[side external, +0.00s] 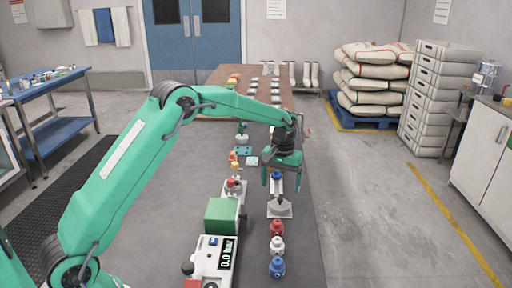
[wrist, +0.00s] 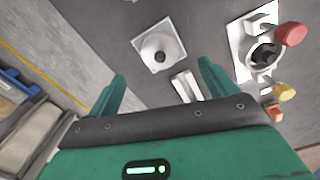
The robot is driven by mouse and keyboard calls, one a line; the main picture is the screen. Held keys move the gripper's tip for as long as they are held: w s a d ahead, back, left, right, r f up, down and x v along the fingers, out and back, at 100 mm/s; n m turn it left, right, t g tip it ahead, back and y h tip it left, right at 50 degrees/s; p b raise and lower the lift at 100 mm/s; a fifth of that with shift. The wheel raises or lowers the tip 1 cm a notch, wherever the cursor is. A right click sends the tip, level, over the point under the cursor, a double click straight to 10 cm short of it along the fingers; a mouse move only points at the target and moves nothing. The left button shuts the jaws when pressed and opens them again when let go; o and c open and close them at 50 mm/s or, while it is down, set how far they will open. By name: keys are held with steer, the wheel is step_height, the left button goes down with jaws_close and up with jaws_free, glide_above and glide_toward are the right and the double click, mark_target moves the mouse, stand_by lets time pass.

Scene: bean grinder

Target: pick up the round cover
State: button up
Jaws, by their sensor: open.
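A pale round piece with a small dark centre (wrist: 156,50) sits on a light square plate (wrist: 178,60) in the wrist view, beyond my fingertips. It may be the round cover; I cannot tell for sure. A light square plate with a pale raised piece (side external: 281,208) shows in the side view, just in front of and below my gripper. My green gripper (side external: 281,183) is open above the bench, its fingers pointing down. In the wrist view my gripper (wrist: 162,76) has its fingers wide apart, with nothing held.
A white slotted piece (wrist: 187,86) lies near the right finger. A device with a red knob (wrist: 291,33) stands to the right. In the side view, a box with a green block (side external: 221,215) stands left, and red (side external: 277,228), white (side external: 277,245) and blue (side external: 277,267) knobs stand in front.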

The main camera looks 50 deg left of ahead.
mark_target(280, 199)
steer(key=shift+f, duration=0.1)
steer(key=shift+f, duration=1.2)
steer(key=shift+f, duration=0.15)
steer(key=shift+f, duration=2.5)
steer(key=shift+c, duration=0.5)
steer(key=c, duration=1)
